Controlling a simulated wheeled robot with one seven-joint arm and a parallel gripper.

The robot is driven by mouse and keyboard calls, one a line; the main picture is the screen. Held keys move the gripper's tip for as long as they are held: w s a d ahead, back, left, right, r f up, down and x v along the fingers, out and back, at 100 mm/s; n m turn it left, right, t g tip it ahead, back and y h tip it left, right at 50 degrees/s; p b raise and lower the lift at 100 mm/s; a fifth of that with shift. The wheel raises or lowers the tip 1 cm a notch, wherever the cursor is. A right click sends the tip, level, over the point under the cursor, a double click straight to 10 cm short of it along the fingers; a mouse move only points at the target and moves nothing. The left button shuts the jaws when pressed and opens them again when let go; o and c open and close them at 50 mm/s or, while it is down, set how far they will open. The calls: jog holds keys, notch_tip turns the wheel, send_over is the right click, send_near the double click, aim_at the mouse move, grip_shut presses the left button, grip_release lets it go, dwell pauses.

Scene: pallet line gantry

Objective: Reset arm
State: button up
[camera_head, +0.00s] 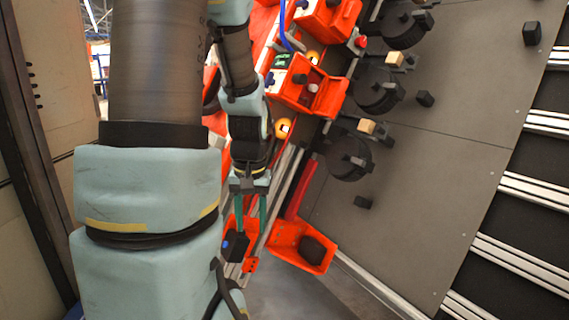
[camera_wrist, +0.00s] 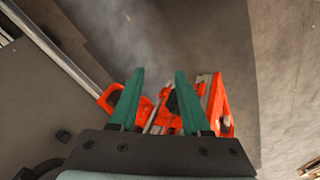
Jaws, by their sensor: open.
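My gripper (camera_head: 251,212) hangs from my arm near the picture's middle, with its two green fingers pointing down. In the wrist view the fingers of my gripper (camera_wrist: 154,92) stand apart with nothing held between them. Beyond them in the head view are an orange bin (camera_head: 287,232) with a dark block (camera_head: 312,249) in it, and a second orange bin (camera_head: 229,224) with a dark piece (camera_head: 236,246). Orange bins also show past the fingertips in the wrist view (camera_wrist: 224,108). My arm hides part of the scene behind it.
Upper orange bins (camera_head: 327,100) line the rail behind my gripper. Black round fixtures (camera_head: 349,157) with small wooden blocks (camera_head: 366,126) sit on a grey panel (camera_head: 455,95) at the right. Striped metal rails (camera_head: 535,190) run along the far right. Floor (camera_head: 310,295) shows below the bins.

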jog(key=s, duration=0.4)
notch_tip(320, 180, up, 22)
jog(key=s+m+p, duration=0.1)
jog(key=p, duration=2.1)
jog(key=shift+d+r+t+h, duration=0.15)
jog(key=shift+d+t+h, duration=0.15)
jog(key=shift+d+t, duration=0.1)
